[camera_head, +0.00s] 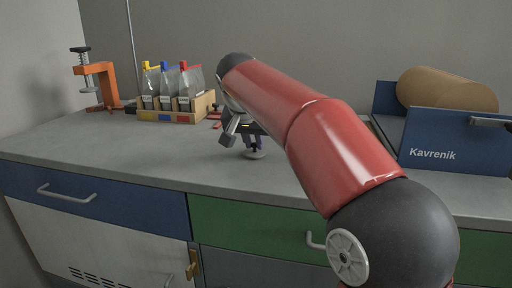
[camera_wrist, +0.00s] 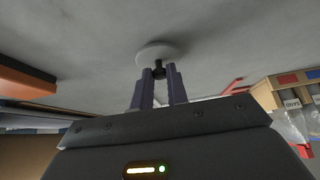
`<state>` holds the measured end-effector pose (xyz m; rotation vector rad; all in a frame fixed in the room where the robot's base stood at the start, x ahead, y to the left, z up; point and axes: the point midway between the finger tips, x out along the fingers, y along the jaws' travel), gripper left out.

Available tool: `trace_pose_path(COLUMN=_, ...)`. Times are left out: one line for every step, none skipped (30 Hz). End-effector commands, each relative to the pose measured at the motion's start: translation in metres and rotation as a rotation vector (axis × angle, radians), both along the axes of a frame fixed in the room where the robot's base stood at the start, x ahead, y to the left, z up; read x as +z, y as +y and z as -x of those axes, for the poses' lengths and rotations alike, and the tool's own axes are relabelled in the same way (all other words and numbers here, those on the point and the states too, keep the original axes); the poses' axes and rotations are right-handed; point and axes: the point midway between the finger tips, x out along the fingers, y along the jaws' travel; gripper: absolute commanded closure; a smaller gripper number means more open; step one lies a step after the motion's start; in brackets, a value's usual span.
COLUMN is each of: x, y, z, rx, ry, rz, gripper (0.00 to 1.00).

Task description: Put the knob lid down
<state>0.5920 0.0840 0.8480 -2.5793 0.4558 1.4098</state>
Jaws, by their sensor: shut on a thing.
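The knob lid is a pale round disc (camera_head: 257,155) with a dark knob, held low over the concrete bench (camera_head: 100,151). My gripper (camera_head: 254,144) is above it, pointing down, with its purple fingers shut on the knob. In the wrist view, the lid's disc (camera_wrist: 152,52) shows beyond the fingertips, and the dark knob sits between the fingers of my gripper (camera_wrist: 159,72). I cannot tell whether the disc touches the bench. My red arm hides part of the bench to the right of the lid.
A divided box (camera_head: 176,115) of pouches with coloured clips stands at the back left, beside an orange clamp (camera_head: 98,83). Small red items lie behind my gripper. A blue Kavrenik bin (camera_head: 455,139) holding a brown roll (camera_head: 446,90) stands right. Bench left of the lid is clear.

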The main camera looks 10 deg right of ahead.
Motion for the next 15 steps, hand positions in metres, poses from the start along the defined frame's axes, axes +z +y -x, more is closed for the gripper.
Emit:
trace_pose_path(x=0.0015, y=0.0001, z=0.0001, rx=0.000, ry=0.000, rz=0.000, gripper=1.00)
trace_pose_path(x=0.0016, y=0.0001, z=0.0002, rx=0.000, ry=0.000, rz=0.000, gripper=1.00)
trace_pose_path(x=0.0016, y=0.0001, z=0.0002, rx=0.000, ry=0.000, rz=0.000, gripper=1.00)
trace_pose_path(x=0.0012, y=0.0001, z=0.0002, rx=0.000, ry=0.000, rz=0.000, gripper=1.00)
trace_pose_path(x=0.0005, y=0.0001, z=0.0002, rx=0.000, ry=0.001, rz=0.000, gripper=1.00)
trace_pose_path(x=-0.0011, y=0.0001, z=0.0001, rx=0.000, ry=0.001, rz=0.000, gripper=1.00)
trace_pose_path(x=-0.0022, y=0.0000, z=0.0001, rx=0.000, ry=0.001, rz=0.000, gripper=1.00)
trace_pose_path(x=-0.0009, y=0.0000, z=0.0001, rx=0.000, ry=0.000, rz=0.000, gripper=0.81)
trace_pose_path(x=-0.0007, y=0.0001, z=0.0001, rx=0.000, ry=0.001, rz=0.000, gripper=0.75)
trace_pose_path(x=-0.0007, y=0.0001, z=0.0001, rx=0.000, ry=0.001, rz=0.000, gripper=0.71)
trace_pose_path(x=-0.0007, y=0.0001, z=0.0001, rx=0.000, ry=0.001, rz=0.000, gripper=0.68)
trace_pose_path(x=-0.0007, y=0.0001, z=0.0001, rx=0.000, ry=0.001, rz=0.000, gripper=0.63)
trace_pose_path(x=-0.0007, y=0.0001, z=0.0001, rx=0.000, ry=0.001, rz=0.000, gripper=0.63)
trace_pose_path(x=-0.0007, y=0.0001, z=0.0001, rx=0.000, ry=0.001, rz=0.000, gripper=0.63)
trace_pose_path(x=-0.0007, y=0.0000, z=0.0002, rx=0.000, ry=0.001, rz=0.000, gripper=0.63)
